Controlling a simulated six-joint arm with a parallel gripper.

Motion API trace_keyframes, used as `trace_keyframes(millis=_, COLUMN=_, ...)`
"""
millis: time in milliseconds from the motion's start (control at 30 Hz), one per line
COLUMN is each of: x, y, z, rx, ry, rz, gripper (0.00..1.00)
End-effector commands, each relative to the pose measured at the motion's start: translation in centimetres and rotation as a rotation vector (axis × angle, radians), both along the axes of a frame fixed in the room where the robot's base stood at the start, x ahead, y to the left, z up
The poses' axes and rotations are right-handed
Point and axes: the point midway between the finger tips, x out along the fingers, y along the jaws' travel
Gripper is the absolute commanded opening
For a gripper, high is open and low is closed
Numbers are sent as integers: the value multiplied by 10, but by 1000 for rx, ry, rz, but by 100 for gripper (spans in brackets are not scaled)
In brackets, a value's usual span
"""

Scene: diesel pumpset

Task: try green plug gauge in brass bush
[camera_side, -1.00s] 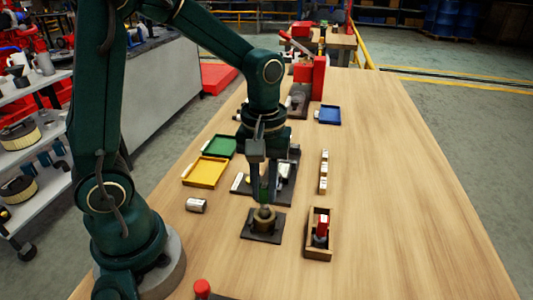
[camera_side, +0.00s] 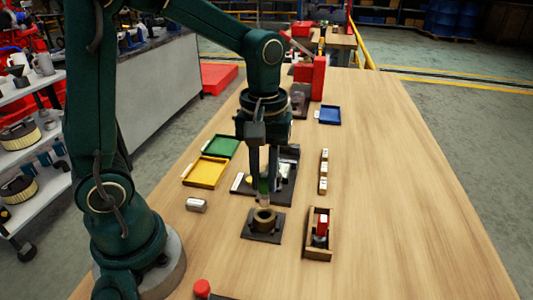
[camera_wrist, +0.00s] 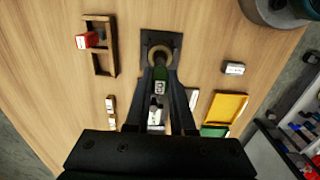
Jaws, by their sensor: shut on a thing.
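My gripper (camera_side: 263,190) is shut on the green plug gauge (camera_side: 263,186) and holds it upright above the brass bush. The brass bush (camera_side: 264,220) is a short ring on a dark square base plate (camera_side: 250,235); its open top shows in the side view. The gauge's lower end appears just over the bush, apart from it. In the wrist view my gripper (camera_wrist: 160,88) has the green gauge (camera_wrist: 160,73), with a white label, between its fingers. The gauge overlaps the bush (camera_wrist: 150,50) there and hides part of its bore.
A wooden box (camera_side: 309,250) with a red-ended gauge (camera_side: 322,228) stands right of the bush. A small labelled cylinder (camera_side: 196,204) lies left. Yellow (camera_side: 204,184) and green (camera_side: 220,154) trays, a blue tray (camera_side: 328,122) and small white-labelled blocks (camera_side: 323,172) lie farther back. The table's right side is clear.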

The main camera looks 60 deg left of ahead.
Motion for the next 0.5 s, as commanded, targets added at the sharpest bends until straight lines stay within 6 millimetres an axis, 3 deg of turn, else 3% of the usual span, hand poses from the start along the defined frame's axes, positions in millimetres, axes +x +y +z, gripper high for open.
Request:
trace_keyframes(millis=267, x=0, y=0, z=2, rx=0, ry=-1, rz=0, gripper=0)
trace_keyframes(millis=500, x=1, y=0, z=18, rx=0, ry=-4, rz=0, gripper=0)
